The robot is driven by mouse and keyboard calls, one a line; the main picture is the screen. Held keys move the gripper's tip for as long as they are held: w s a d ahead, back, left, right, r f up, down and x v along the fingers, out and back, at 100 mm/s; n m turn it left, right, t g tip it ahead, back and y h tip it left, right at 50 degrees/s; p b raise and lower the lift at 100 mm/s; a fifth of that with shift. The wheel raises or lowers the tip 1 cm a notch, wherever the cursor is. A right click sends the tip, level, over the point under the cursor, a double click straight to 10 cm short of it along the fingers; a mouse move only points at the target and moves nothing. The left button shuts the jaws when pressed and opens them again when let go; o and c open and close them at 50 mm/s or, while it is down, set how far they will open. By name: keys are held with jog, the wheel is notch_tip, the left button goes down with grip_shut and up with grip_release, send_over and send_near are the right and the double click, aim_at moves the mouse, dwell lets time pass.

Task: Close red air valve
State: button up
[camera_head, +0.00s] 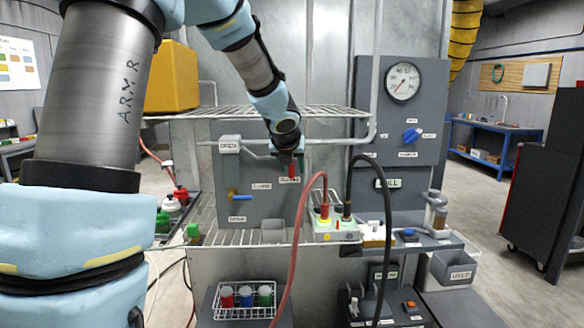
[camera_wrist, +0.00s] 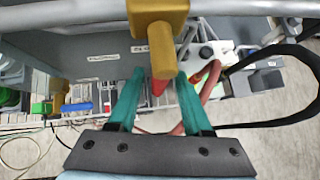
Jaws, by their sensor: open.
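The red air valve handle (camera_head: 291,171) shows in the head view as a small dark red piece on the grey panel under the wire shelf. In the wrist view its brass body (camera_wrist: 158,20) fills the top middle, and part of the red handle (camera_wrist: 158,88) shows below the brass stem. My gripper (camera_head: 288,160) is at the valve. In the wrist view my gripper (camera_wrist: 160,75) is open, with one teal finger on each side of the brass stem and red handle. I cannot tell whether either finger touches them. The handle's far part is hidden.
A valve with a blue handle (camera_head: 240,197) is lower left on the panel. A red hose (camera_head: 304,215) and a black hose (camera_head: 386,210) arch close on the right. The wire shelf (camera_head: 250,112) runs just above. A gauge panel (camera_head: 403,130) stands at right.

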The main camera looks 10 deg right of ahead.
jog(key=p+v, duration=0.4)
jog(key=v, duration=0.6)
jog(key=shift+s+r, duration=0.25)
jog(key=shift+s, duration=0.1)
jog(key=shift+a, duration=0.1)
